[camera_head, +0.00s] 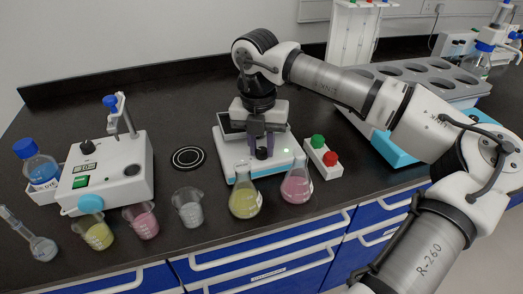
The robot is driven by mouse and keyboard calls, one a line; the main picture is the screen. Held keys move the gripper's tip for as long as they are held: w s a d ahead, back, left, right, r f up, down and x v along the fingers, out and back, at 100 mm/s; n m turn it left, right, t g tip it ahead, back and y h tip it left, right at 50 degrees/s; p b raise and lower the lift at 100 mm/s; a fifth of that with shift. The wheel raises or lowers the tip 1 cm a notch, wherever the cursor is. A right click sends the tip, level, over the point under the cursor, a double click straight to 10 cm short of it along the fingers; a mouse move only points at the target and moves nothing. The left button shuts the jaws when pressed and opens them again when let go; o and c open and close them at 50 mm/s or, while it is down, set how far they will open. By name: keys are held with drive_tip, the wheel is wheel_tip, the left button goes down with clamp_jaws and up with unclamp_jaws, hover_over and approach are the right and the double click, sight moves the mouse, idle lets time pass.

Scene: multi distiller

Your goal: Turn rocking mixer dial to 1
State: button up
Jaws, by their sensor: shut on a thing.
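The rocking mixer (229,160) is a white device with a teal lower edge, standing mid-bench. My gripper (262,148) points down at its front, its two fingers closed around the small black dial (262,154). The fingers and wrist hide much of the mixer's middle and part of its tray. The dial's marks are too small to read, so I cannot tell its setting. A small green light shows on the mixer's right front.
A yellow flask (244,198) and a pink flask (297,187) stand close in front of the mixer. A block with green and red buttons (322,158) is at right. A white distiller-like device (120,165) and several beakers stand left. Bare bench lies behind.

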sight(258, 149)
drive_tip(key=shift+m, duration=0.4)
drive_tip(key=o, duration=1)
drive_tip(key=r, duration=0.9)
drive_tip(key=r+b, duration=0.1)
drive_tip(key=r, duration=0.3)
drive_tip(key=shift+w+a+r, duration=0.1)
drive_tip(key=shift+a+r, duration=0.25)
drive_tip(key=shift+r, duration=0.05)
